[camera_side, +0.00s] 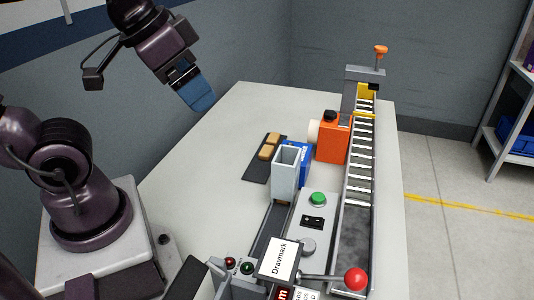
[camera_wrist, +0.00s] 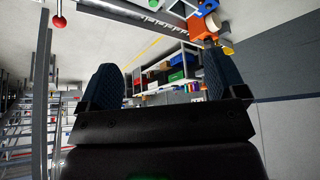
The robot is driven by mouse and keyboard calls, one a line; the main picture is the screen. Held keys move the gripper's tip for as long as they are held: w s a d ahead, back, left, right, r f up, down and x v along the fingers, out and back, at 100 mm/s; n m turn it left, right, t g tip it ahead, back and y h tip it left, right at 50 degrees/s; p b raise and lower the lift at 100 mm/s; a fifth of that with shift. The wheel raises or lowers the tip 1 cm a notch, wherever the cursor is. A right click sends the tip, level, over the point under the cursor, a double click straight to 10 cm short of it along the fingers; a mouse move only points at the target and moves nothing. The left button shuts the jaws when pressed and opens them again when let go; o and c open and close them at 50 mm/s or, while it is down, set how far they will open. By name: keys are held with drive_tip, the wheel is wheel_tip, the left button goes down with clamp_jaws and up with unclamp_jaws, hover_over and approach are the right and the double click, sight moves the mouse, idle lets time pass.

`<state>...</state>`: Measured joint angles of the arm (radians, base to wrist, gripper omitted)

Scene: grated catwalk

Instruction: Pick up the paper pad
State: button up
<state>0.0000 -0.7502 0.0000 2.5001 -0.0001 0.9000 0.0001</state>
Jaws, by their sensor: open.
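No object is plainly recognisable as a paper pad. Two small tan blocks (camera_side: 268,152) lie on a dark flat mat (camera_side: 256,171) on the white table; I cannot tell whether either is the pad. My gripper (camera_side: 198,92), with blue fingertips, is raised in the air left of the table's far end, well away from the blocks. In the wrist view, the fingers of my gripper (camera_wrist: 160,85) stand wide apart with nothing between them. The tan blocks are not clear in the wrist view.
A grey upright chute (camera_side: 285,172), a blue box (camera_side: 301,160) and an orange unit (camera_side: 332,143) stand right of the mat. A roller conveyor (camera_side: 361,160) runs along the right. A green button panel (camera_side: 316,205) is in front. The table's left part is bare.

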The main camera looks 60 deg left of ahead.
drive_tip(key=shift+c, duration=0.2)
drive_tip(key=c, duration=0.3)
drive_tip(key=shift+c, duration=0.2)
